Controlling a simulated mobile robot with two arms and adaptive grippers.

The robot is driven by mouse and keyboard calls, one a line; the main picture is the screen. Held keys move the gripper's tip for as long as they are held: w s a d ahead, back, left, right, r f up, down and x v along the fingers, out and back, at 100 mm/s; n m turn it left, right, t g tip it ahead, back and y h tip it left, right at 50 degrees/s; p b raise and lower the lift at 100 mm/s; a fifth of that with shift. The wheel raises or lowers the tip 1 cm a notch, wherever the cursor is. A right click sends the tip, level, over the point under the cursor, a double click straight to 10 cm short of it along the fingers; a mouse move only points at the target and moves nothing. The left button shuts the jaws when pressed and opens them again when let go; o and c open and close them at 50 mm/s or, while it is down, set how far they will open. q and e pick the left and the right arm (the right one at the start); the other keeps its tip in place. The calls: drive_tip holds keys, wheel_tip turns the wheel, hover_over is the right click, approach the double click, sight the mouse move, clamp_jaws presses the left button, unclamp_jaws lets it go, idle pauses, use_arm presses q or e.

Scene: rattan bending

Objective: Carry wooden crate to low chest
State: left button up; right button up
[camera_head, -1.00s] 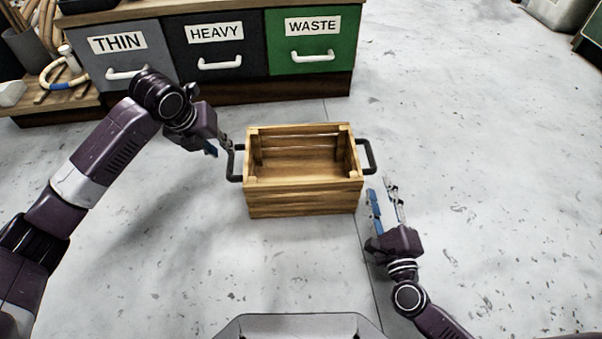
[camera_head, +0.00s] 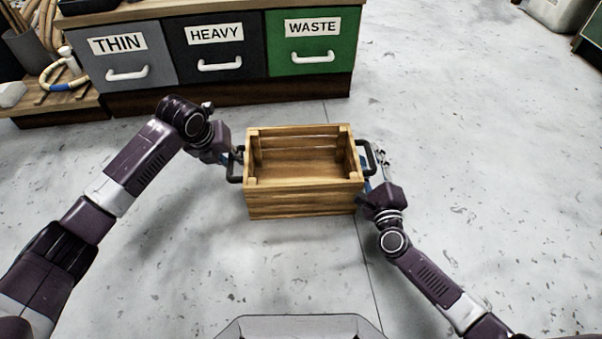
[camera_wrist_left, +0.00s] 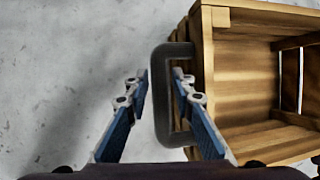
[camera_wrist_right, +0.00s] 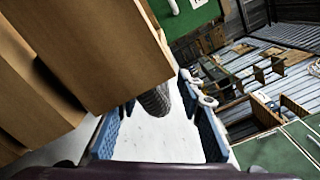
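The wooden crate (camera_head: 305,198) is empty and stands on the floor, with a dark handle on each side. In the left wrist view, the crate's left handle (camera_wrist_left: 163,95) lies between the spread fingers of my left gripper (camera_wrist_left: 160,85), one finger on each side. In the head view my left gripper (camera_head: 233,157) is partly hidden at that handle. My right gripper (camera_head: 374,170) is at the right handle (camera_head: 370,158). In the right wrist view its fingers are apart, with the handle (camera_wrist_right: 155,100) between them. The low chest (camera_head: 225,95) stands behind the crate.
The chest front has drawers labelled THIN (camera_head: 120,62), HEAVY (camera_head: 210,55) and WASTE (camera_head: 312,42), with white handles. The floor right of the crate is clear.

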use_arm(q)
drive_tip(key=shift+c, duration=0.7)
use_arm(e)
drive_tip(key=shift+c, duration=0.6)
use_arm(q)
clamp_jaws()
use_arm(e)
drive_tip(key=c, duration=0.5)
clamp_jaws()
drive_tip(key=shift+w+r, duration=0.1)
drive_tip(key=shift+r, duration=0.05)
